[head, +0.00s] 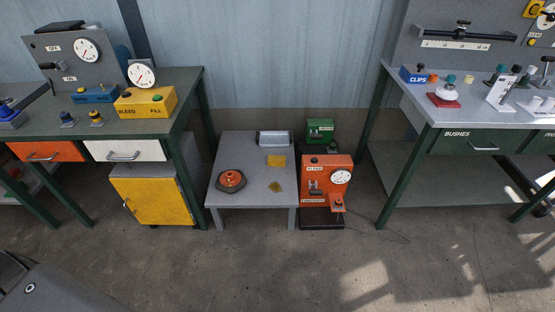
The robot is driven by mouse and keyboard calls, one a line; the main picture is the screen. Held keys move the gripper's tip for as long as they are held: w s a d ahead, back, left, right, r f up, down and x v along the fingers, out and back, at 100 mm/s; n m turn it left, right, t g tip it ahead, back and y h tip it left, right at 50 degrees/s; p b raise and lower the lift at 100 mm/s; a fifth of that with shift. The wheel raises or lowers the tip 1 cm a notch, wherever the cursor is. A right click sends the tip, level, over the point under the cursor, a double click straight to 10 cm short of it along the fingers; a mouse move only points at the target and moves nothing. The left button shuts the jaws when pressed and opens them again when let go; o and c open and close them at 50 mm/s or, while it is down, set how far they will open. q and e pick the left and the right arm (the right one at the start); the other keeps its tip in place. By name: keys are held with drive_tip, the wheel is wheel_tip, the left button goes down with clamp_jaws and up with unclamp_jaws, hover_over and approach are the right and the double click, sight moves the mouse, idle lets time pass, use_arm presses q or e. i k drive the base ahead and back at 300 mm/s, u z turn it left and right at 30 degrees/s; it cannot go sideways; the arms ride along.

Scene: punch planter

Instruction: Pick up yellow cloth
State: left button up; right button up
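A flat, bright yellow, roughly square piece that looks like the yellow cloth (276,160) lies on a low grey table (241,150), towards its back right. A smaller, darker yellow crumpled piece (276,187) lies in front of it, near the table's right edge. It may also be cloth, but it is too small to tell. Neither of my grippers is in view, and nothing touches either piece.
An orange round part on a dark base (231,180) sits on the low table's left, with a grey tray (273,139) at the back. An orange press (326,178) stands right of it. Workbenches flank both sides; the floor (230,265) in front is clear.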

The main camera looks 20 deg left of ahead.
sight(272, 161)
drive_tip(key=z, duration=0.3)
drive_tip(key=i, duration=1.75)
drive_tip(key=u, duration=0.85)
